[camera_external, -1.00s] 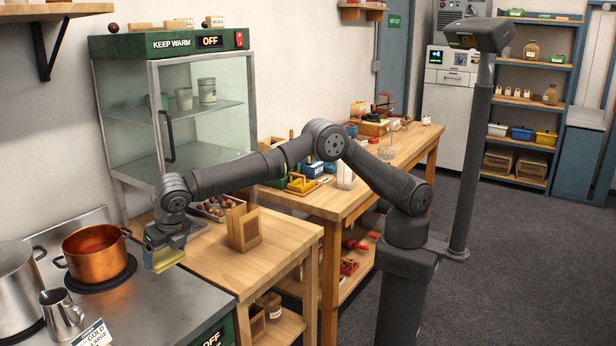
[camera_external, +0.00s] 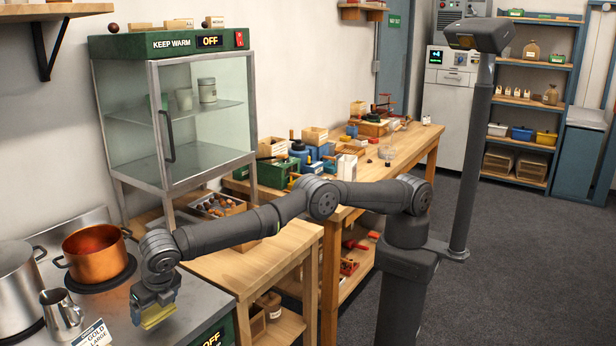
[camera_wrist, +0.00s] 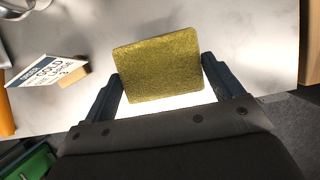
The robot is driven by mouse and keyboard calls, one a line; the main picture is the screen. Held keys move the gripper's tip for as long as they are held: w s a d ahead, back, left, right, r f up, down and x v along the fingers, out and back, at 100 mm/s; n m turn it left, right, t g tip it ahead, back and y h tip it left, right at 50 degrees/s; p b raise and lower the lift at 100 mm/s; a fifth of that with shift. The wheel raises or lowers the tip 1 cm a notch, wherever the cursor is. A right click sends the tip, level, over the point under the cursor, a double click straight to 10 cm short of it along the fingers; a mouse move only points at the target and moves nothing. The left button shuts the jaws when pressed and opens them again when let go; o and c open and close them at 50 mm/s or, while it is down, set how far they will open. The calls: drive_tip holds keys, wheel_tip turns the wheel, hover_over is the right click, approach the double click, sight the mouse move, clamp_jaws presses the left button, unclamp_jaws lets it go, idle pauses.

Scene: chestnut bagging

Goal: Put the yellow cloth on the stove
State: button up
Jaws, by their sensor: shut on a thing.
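The yellow cloth (camera_external: 158,314) is a small flat rectangular pad. My gripper (camera_external: 155,304) is shut on it, over the right part of the stove's steel top (camera_external: 196,308). In the wrist view the cloth (camera_wrist: 160,66) sits between the two dark fingers (camera_wrist: 165,85), with the pale stove top below it. I cannot tell whether the cloth touches the stove top.
A copper pot (camera_external: 96,256), a steel pot (camera_external: 18,290) and a metal jug (camera_external: 61,314) stand on the stove, left of my gripper. The glass warming cabinet (camera_external: 205,130) stands behind.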

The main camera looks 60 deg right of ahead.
sight(158, 312)
drive_tip(key=shift+f, duration=1.65)
drive_tip(key=shift+f, duration=0.15)
drive_tip(key=o, duration=0.9)
drive_tip(key=v, duration=1.2)
